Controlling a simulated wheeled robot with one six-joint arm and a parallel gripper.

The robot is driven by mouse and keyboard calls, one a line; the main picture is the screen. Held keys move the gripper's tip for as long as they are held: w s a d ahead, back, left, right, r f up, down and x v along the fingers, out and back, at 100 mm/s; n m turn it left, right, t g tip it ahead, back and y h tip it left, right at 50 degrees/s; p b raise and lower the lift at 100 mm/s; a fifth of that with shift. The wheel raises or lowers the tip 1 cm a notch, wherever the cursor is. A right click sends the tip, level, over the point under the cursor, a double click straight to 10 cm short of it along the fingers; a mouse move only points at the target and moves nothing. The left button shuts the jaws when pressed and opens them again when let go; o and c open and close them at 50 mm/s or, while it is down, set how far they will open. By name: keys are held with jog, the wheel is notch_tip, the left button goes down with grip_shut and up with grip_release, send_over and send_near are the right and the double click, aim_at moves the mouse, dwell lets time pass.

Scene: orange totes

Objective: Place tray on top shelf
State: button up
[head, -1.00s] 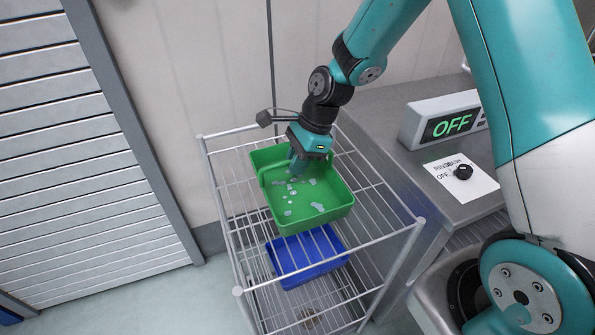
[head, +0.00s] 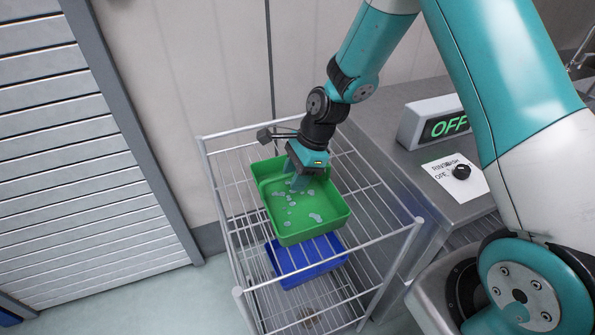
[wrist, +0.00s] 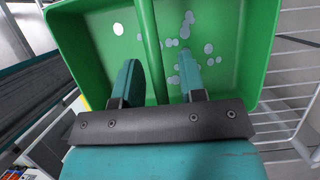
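The green tray (head: 307,232) sits on the wire top shelf (head: 375,207) of a metal rack and looks level. Pale spots mark its floor. My gripper (head: 299,184) points down into the tray near its far side. In the wrist view, the fingers of my gripper (wrist: 160,75) stand on either side of the tray's green divider (wrist: 152,45). A gap shows between the divider and the right finger, so the gripper looks open. The tray's underside contact with the shelf wires is hidden.
A blue tray (head: 300,275) lies on the shelf below. A wall is behind the rack, and a slatted shutter (head: 70,150) is at left.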

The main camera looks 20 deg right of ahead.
jog(key=b+v, duration=0.2)
jog(key=v, duration=0.9)
jog(key=shift+d+r, duration=0.15)
jog(key=shift+r, duration=0.25)
jog(key=s+a+r+n, duration=0.2)
jog(key=s+r+n, duration=0.1)
jog(key=s+n, duration=0.4)
jog(key=s+a+r+n, duration=0.3)
jog(key=s+n, duration=0.5)
jog(key=n, duration=0.1)
jog(key=s+a+r+n, duration=0.3)
jog(key=s+n, duration=0.5)
jog(key=n, duration=0.1)
jog(key=shift+s+a+r, duration=0.2)
jog(key=shift+a+r, duration=0.05)
jog(key=shift+r, duration=0.1)
